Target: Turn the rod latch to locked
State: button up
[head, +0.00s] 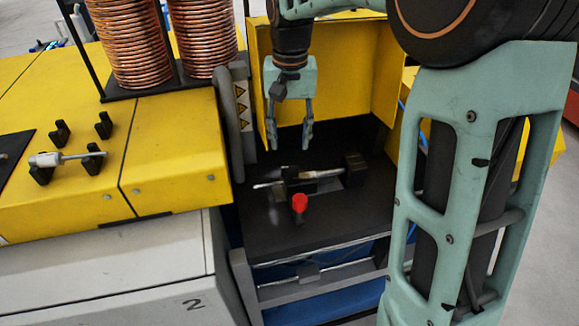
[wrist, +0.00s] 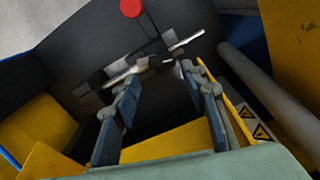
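A black fixture with a metal rod (head: 322,174) lying across it sits on the dark platform (head: 262,232) in the yellow-walled bay. A red knob (head: 299,203) stands at the fixture's front; I take it as the latch handle. My gripper (head: 290,146) points down above and behind the rod, open and empty, apart from rod and knob. In the wrist view the rod (wrist: 186,45) shows beyond the open fingers (wrist: 163,84), and the red knob (wrist: 131,8) is at the top edge. Whether the latch is locked I cannot tell.
Copper coils (head: 130,45) and another rod in black holders (head: 70,157) are on the yellow machine at left.

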aim_at(291, 169)
notch_tip(291, 169, down, 10)
jog(key=shift+f, duration=0.1)
dwell(0.4)
jog(key=c, duration=0.9)
jog(key=shift+d+n+p, duration=0.15)
jog(key=shift+n+p, duration=0.2)
jog(key=shift+n, duration=1.25)
jog(key=o, duration=0.9)
